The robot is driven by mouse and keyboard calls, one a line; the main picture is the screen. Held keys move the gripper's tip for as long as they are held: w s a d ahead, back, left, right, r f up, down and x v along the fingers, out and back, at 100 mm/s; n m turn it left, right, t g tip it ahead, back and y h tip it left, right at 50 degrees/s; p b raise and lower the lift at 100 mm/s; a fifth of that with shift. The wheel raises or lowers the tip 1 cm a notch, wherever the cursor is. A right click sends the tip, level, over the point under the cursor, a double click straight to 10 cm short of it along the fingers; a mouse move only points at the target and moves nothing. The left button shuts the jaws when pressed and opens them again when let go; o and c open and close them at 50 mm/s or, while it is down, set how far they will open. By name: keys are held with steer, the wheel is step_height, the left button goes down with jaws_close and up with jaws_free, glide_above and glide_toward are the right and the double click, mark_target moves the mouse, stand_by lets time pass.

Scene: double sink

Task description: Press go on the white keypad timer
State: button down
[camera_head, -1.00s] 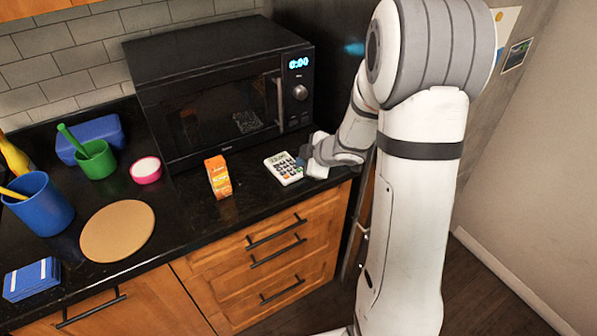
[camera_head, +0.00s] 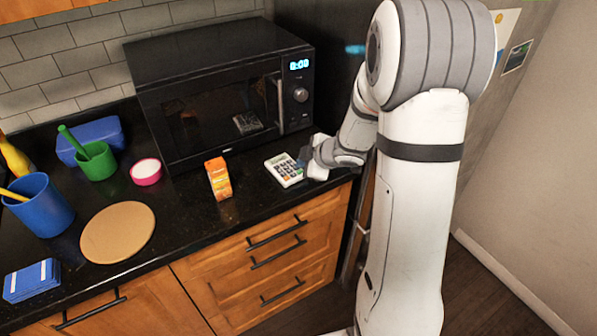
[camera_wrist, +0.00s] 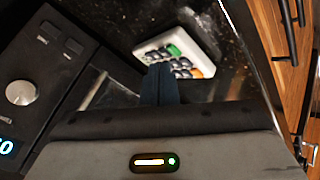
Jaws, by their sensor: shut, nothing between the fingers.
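The white keypad timer (camera_head: 284,170) lies on the black counter in front of the microwave's right end. It has a small display and rows of dark keys, with a green and an orange key among them. In the wrist view the timer (camera_wrist: 196,36) is beyond my fingertips, and its green and orange keys show. My gripper (camera_head: 302,162) is at the timer's right edge in the head view. In the wrist view my gripper (camera_wrist: 158,68) is shut and empty, its dark fingertips over the near edge of the timer and covering part of the keys. I cannot tell whether they touch it.
A black microwave (camera_head: 215,100) stands behind the timer. An orange carton (camera_head: 218,178) stands left of it. A pink bowl (camera_head: 146,171), green cup (camera_head: 95,160), blue cup (camera_head: 40,205) and round tan board (camera_head: 117,232) are further left. The counter's front edge is close to the timer.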

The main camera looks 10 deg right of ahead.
steer(key=shift+f, duration=0.1)
stand_by(0.7)
steer(key=shift+f, duration=0.3)
steer(key=shift+f+b, duration=0.35)
steer(key=shift+b, duration=0.05)
stand_by(0.4)
steer(key=shift+r, duration=0.1)
steer(key=shift+r+p, duration=0.65)
steer(key=shift+p, duration=0.2)
step_height(320, 180, up, 5)
steer(key=p, duration=0.5)
steer(key=shift+r, duration=0.1)
